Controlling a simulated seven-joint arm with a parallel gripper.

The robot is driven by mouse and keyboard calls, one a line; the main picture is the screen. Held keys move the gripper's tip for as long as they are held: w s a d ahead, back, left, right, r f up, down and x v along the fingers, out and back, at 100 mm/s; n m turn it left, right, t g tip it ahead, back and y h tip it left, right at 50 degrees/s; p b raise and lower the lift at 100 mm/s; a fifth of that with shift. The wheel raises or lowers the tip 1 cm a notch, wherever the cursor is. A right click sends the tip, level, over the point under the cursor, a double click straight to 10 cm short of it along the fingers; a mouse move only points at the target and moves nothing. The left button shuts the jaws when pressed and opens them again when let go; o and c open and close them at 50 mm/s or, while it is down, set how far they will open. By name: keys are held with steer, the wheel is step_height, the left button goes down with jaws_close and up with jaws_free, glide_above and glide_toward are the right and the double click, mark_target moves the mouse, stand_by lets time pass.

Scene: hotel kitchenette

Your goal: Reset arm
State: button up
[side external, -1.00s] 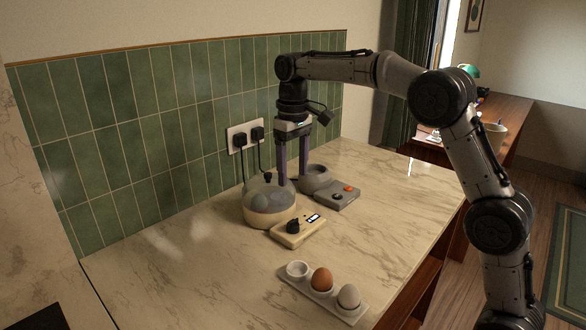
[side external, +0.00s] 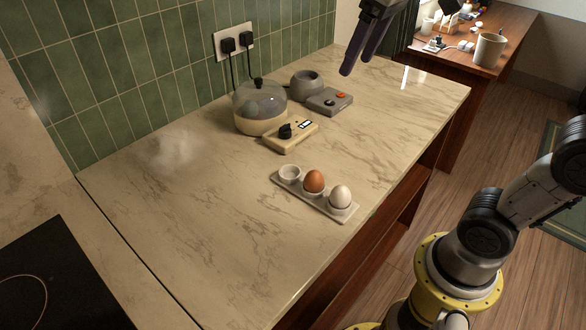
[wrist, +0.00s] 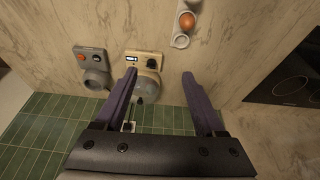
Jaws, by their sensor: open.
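My gripper (side external: 362,58) is at the top of the side external view, raised above the far part of the counter, with its upper part cut off by the frame. In the wrist view my gripper (wrist: 160,75) shows two purple-grey fingers spread apart with nothing held between them. The egg cooker (side external: 261,106) with its domed clear lid stands apart below and to the left of my gripper in the side external view. It also shows in the wrist view (wrist: 144,62), partly hidden by a finger.
A grey appliance (side external: 329,101) with an orange button and a round grey cup (side external: 306,85) stand beside the cooker. An egg tray (side external: 318,203) holds a brown egg (side external: 313,181) and a white egg (side external: 340,196). A wall socket (side external: 233,41) has two plugs. The front left counter is clear.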

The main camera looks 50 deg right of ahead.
steer(key=s+f+t, duration=0.2)
steer(key=s+f, duration=1)
steer(key=shift+s+a+f, duration=0.25)
steer(key=shift+f, duration=0.1)
